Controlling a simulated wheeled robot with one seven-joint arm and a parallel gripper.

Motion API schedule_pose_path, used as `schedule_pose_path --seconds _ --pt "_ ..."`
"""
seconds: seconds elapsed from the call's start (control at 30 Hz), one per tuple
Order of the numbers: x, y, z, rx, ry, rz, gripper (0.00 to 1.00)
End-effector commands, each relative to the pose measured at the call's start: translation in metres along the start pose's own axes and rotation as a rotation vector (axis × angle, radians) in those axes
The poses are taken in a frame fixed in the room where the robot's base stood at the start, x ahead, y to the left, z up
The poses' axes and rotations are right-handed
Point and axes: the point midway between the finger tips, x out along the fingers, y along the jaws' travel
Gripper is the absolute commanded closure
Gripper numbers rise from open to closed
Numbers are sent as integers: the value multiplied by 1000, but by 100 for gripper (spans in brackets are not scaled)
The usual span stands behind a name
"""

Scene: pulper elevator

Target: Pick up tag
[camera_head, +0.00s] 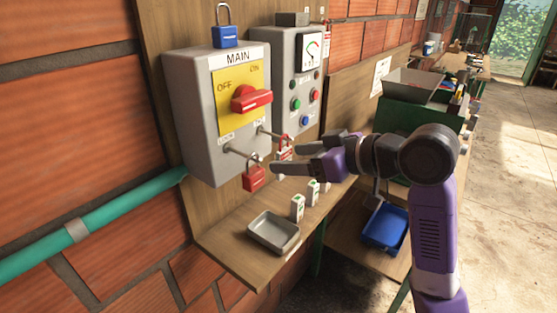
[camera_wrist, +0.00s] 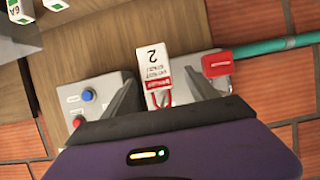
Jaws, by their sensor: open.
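A white and red tag marked "2" (camera_wrist: 153,68) shows in the wrist view, with a red loop at its end. In the head view it appears as a small red and white piece (camera_head: 284,153) at the right peg under the MAIN switch box (camera_head: 190,110), partly hidden by my gripper. My gripper (camera_head: 286,160) is open beside it. In the wrist view its two fingers (camera_wrist: 160,88) stand on either side of the tag's red end, with gaps visible. I cannot tell whether either finger touches it.
A red padlock (camera_head: 254,179) hangs on the left peg; it also shows in the wrist view (camera_wrist: 217,63). A grey control box (camera_head: 285,80) stands behind. Below, a wooden shelf (camera_head: 238,252) holds a metal tray (camera_head: 274,234) and small white blocks (camera_head: 297,207). A blue padlock (camera_head: 226,36) sits above.

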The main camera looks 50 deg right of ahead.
Motion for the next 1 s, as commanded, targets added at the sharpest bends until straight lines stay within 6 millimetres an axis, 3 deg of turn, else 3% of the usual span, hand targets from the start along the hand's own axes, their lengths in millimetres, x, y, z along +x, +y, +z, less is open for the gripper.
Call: schedule_pose_path --seconds 0.5,0.77,0.87,1.0 --pt "60 4 3 2 -1 0 33" --pt "65 4 4 1 1 1 33" --pt "65 4 4 1 1 1 46" --pt "65 4 4 2 1 1 74"
